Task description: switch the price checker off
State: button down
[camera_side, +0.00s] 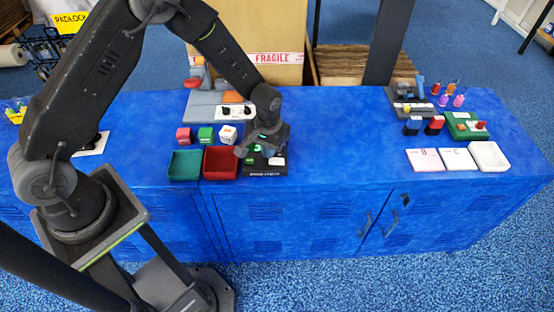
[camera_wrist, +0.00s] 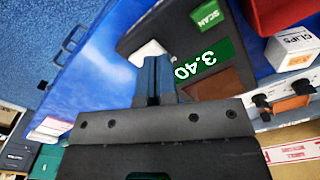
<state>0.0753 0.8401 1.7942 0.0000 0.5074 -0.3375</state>
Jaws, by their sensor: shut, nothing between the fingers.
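The price checker (camera_side: 265,172) is a dark box on the blue cabinet top, with its name along the front edge. In the wrist view its dark face (camera_wrist: 185,30) carries a lit green display (camera_wrist: 196,66) reading 3.40, a green SCAN piece (camera_wrist: 208,14) and a brown-red panel (camera_wrist: 212,84). A white piece (camera_wrist: 149,49) on the face sits just beyond my fingertips and is partly hidden by them. My gripper (camera_side: 260,150) is shut and empty, low over the price checker. Its fingers (camera_wrist: 153,82) point at the face; contact cannot be told.
A red tray (camera_side: 221,174) and a green tray (camera_side: 184,177) stand close on the left. Small red, green and white boxes (camera_side: 228,134) are behind them. A grey unit with knobs (camera_side: 234,112) stands farther back. The cabinet top to the right (camera_side: 340,145) is clear.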

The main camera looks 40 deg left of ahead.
jog(key=shift+f, duration=1.3)
dwell(0.4)
jog(key=shift+r, duration=3.55)
jog(key=shift+r, duration=0.1)
jog(key=s+a+r+t, duration=0.1)
jog(key=s+r, duration=0.2)
jog(key=r, duration=0.3)
jog(key=s+r+m+t, duration=0.1)
jog(key=s+r, duration=0.1)
jog(key=r, duration=0.5)
jog(key=s+a+r+t, duration=0.1)
jog(key=s+r, duration=0.2)
jog(key=r, duration=0.3)
jog(key=s+r+m+t, duration=0.1)
jog(key=s+r, duration=0.3)
jog(key=s, duration=0.3)
jog(key=s+a+r+m+t, duration=0.1)
jog(key=s+r, duration=0.3)
jog(key=s, duration=0.4)
jog(key=shift+t, duration=0.3)
